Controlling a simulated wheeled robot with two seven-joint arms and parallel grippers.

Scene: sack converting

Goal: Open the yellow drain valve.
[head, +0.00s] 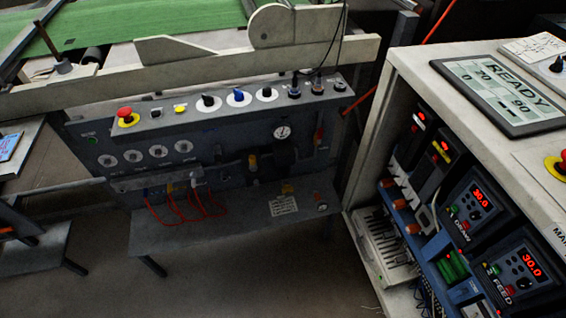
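Two small yellow parts show low on the grey control panel (225,140) in the head view. One is an upright yellow-orange fitting (253,162) on the pipework left of a round pressure gauge (282,132). The other is a small yellow piece (287,188) lower down, just above a white label (283,206). They are too small for me to tell which is the drain valve or how its handle is turned. Neither of my grippers is in view, and nothing touches these parts.
A red handle (318,136) is right of the gauge. Red cables (175,205) loop at the panel's lower left. A red emergency button (125,114) tops the panel. An open white cabinet (376,140) stands close on the right. The floor (240,275) in front looks clear.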

